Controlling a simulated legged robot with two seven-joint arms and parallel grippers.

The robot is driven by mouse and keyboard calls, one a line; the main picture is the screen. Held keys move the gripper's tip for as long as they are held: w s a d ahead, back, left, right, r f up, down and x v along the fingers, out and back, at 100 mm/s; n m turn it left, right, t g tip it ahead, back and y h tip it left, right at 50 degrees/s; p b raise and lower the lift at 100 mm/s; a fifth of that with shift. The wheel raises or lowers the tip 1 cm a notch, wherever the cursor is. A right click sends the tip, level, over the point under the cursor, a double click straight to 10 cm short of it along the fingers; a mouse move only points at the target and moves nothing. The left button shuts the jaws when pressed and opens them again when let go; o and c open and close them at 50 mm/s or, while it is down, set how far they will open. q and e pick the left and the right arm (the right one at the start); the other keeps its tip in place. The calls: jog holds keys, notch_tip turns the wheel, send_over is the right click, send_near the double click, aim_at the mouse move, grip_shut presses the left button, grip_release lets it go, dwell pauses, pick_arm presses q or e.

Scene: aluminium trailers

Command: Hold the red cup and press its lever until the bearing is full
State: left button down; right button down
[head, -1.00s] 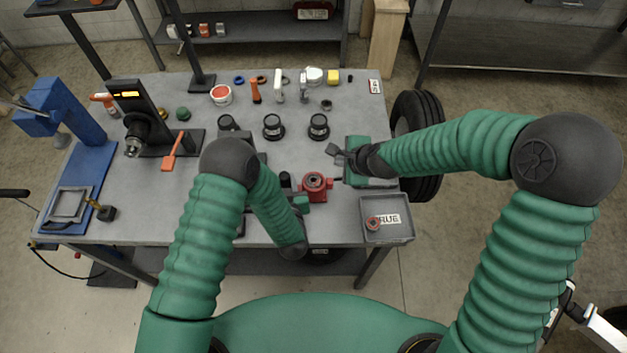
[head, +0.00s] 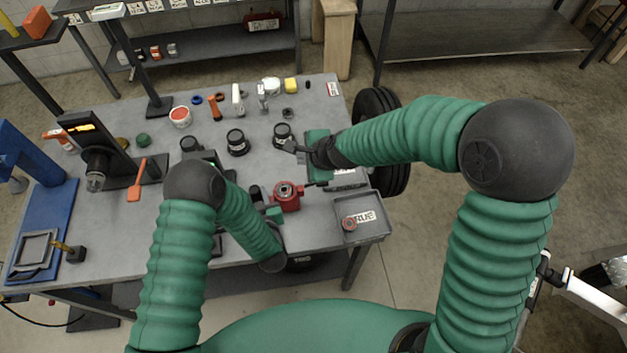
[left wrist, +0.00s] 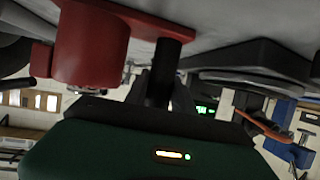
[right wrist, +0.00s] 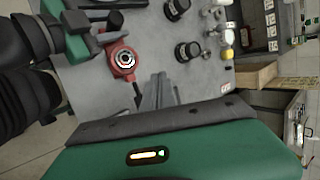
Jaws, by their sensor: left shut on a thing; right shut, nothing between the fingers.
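The red cup (head: 286,197) stands near the table's front right part, with a ring-shaped bearing in its top (right wrist: 124,60). It also shows in the left wrist view (left wrist: 92,45). My left gripper (head: 265,205) is beside the cup, shut on its dark handle (left wrist: 164,75). A short dark lever (right wrist: 137,96) sticks out from the cup on the side towards my right gripper. My right gripper (right wrist: 160,92) is shut and empty, behind the cup and apart from it. In the head view its fingertips (head: 293,147) are near a black-topped jar.
A grey tray (head: 376,228) with a small red-ringed part (head: 349,224) lies right of the cup. Black-topped jars (head: 237,143) stand behind. A dark press-like stand (head: 95,165) is on the left. A tyre (head: 385,130) is beyond the right edge.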

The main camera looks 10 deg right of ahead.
notch_tip(320, 180, down, 8)
jog(key=d, duration=0.2)
jog(key=shift+d+f, duration=0.2)
jog(key=shift+d, duration=0.15)
jog(key=shift+f, duration=0.1)
dwell(1.8)
jog(key=shift+s+f, duration=0.1)
jog(key=shift+f, duration=0.15)
jog(key=shift+s+d+f, duration=0.1)
jog(key=shift+d+f, duration=0.15)
jog(key=shift+f, duration=0.3)
jog(key=shift+d+f, duration=0.2)
jog(key=shift+f, duration=0.3)
dwell(1.4)
jog(key=shift+r, duration=0.15)
jog(key=shift+a+r, duration=0.25)
jog(key=shift+r, duration=0.4)
jog(key=shift+a+r, duration=0.2)
jog(key=shift+r, duration=0.45)
notch_tip(320, 180, up, 5)
send_over(317, 184)
jog(key=a, duration=0.2)
jog(key=shift+a+f, duration=0.1)
